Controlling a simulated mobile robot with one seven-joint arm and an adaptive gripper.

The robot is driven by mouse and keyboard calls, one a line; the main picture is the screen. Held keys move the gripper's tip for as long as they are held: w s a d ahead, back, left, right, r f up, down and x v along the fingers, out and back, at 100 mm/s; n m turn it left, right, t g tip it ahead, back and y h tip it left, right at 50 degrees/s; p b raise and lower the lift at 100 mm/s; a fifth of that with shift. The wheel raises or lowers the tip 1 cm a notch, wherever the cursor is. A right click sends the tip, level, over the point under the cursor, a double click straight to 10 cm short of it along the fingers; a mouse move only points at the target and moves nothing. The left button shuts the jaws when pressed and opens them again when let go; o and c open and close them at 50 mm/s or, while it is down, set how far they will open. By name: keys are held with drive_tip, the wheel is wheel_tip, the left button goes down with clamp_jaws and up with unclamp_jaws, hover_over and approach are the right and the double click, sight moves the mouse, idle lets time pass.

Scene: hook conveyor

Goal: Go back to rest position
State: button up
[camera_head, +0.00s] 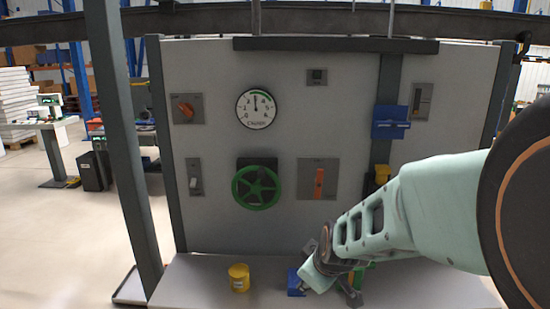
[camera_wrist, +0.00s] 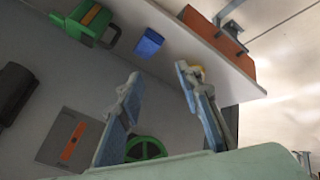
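My gripper (camera_wrist: 160,76) is open in the wrist view. Its two grey-blue fingers stand apart with nothing held between them. In the head view, my arm reaches in from the right and its end (camera_head: 322,268) is low over the ledge; the fingers cannot be made out there. A yellow can (camera_head: 239,278) stands on the ledge left of my gripper. In the wrist view, a bit of yellow (camera_wrist: 201,73) shows behind the right finger. A blue container (camera_wrist: 149,42) lies beyond the fingertips, apart from them.
A wall panel carries a green handwheel (camera_head: 257,186), a gauge (camera_head: 256,109), an orange switch (camera_head: 318,184) and a blue holder (camera_head: 390,122). A green object with an orange part (camera_wrist: 85,20) lies near the blue container. A grey post (camera_head: 122,140) stands left; the ledge (camera_head: 190,283) is bare there.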

drive_tip(key=s+d+r+m, duration=0.1)
drive_tip(key=s+r+m, duration=0.2)
drive_tip(key=s, duration=0.4)
drive_tip(key=s+d+r+m+g, duration=0.1)
drive_tip(key=s+d+r+m, duration=0.1)
drive_tip(key=s, duration=0.5)
drive_tip(key=s+d+r+m+h, duration=0.1)
drive_tip(key=s+d+r+m, duration=0.1)
drive_tip(key=s+r+m, duration=0.2)
drive_tip(key=s+r, duration=0.1)
drive_tip(key=s, duration=0.2)
drive_tip(key=shift+r+m+p, duration=0.3)
drive_tip(key=shift+r+m, duration=0.05)
drive_tip(key=shift+m, duration=0.05)
drive_tip(key=shift+c, duration=0.7)
